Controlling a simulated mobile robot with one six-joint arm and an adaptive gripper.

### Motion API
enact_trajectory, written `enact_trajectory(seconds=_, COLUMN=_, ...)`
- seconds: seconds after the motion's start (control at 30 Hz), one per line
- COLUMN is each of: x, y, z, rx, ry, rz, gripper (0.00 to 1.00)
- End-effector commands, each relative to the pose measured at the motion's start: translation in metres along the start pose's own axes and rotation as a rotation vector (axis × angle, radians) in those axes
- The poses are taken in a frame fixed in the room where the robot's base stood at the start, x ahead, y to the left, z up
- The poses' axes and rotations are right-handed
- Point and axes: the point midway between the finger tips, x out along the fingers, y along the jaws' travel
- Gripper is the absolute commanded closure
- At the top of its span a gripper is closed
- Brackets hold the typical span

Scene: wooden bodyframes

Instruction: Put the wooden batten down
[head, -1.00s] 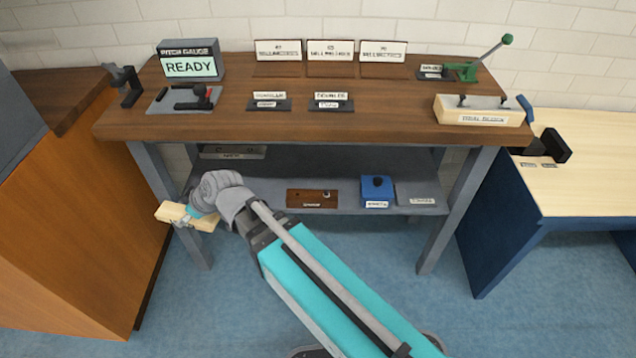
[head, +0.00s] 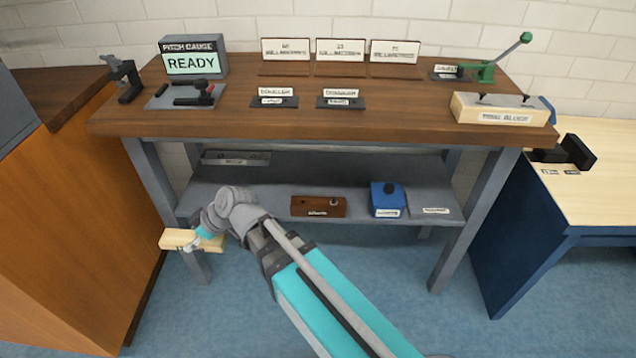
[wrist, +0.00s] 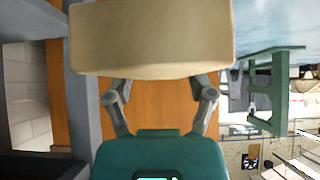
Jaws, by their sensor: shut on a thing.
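The wooden batten (head: 177,239) is a pale block at the lower left of the head view, in front of the bench's left leg and off any surface. In the wrist view the batten (wrist: 150,38) fills the top middle. My gripper (wrist: 158,90) is shut on it, with one finger at each side. In the head view my gripper (head: 203,238) is small and partly hidden by my own wrist. The fingertips are hidden behind the batten in the wrist view.
A brown-topped bench (head: 330,125) holds a pitch gauge (head: 192,57) reading READY, several label plates and a trial block (head: 500,110). Its grey lower shelf (head: 270,190) carries a brown block (head: 318,206) and a blue box (head: 387,199). An orange-brown cabinet (head: 80,220) stands close left; a pale-topped blue table (head: 590,190) stands right.

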Motion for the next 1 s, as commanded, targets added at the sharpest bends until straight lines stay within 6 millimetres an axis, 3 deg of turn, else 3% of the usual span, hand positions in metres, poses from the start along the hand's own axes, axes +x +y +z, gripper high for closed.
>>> enact_trajectory(seconds=0.37, x=0.001, y=0.009, z=-0.001, rx=0.001, ry=0.0, rz=0.001, gripper=0.87)
enact_trajectory(seconds=0.57, x=0.002, y=0.039, z=-0.002, rx=0.001, ry=-0.001, rz=0.001, gripper=0.87)
enact_trajectory(seconds=1.0, x=0.003, y=0.122, z=-0.002, rx=0.001, ry=-0.001, rz=0.0, gripper=0.87)
